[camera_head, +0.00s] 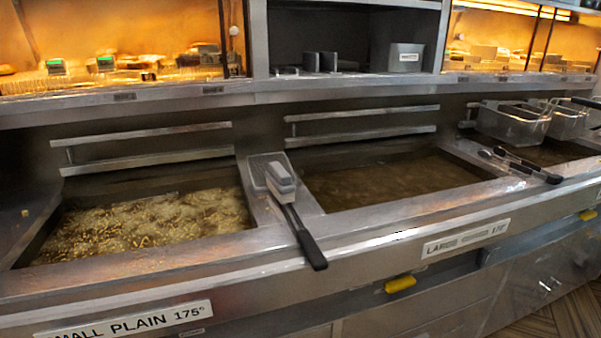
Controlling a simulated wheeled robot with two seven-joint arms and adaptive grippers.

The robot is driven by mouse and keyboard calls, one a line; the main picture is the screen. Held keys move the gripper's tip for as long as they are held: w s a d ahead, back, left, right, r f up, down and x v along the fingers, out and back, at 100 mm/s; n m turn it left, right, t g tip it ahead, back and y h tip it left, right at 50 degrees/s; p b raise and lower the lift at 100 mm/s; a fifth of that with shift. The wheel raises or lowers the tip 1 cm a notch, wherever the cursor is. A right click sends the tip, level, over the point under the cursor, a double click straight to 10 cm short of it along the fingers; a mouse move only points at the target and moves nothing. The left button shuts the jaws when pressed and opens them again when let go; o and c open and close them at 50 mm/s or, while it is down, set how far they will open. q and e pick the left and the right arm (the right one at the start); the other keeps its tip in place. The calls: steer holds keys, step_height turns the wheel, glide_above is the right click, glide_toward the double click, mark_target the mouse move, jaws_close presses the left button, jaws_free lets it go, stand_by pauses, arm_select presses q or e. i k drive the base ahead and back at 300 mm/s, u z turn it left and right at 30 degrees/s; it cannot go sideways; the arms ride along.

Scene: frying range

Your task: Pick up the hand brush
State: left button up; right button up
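The hand brush (283,188) lies on the steel divider between the left and middle fryer vats. Its grey block head (280,178) points toward the back. Its black handle (305,238) runs toward me, and the end reaches over the front ledge. Neither of my grippers is in the camera_head view.
The left vat (150,218) holds bubbling oil, and the middle vat (390,178) holds still, dark oil. Black-handled tongs (520,163) lie right of the middle vat. Wire baskets (512,122) hang at the right. Rails and a shelf (350,92) stand behind.

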mark_target(279, 180)
steer(key=u, duration=0.05)
steer(key=i, duration=0.4)
steer(key=z, duration=2.15)
steer(key=i, duration=1.9)
steer(key=u, duration=3.05)
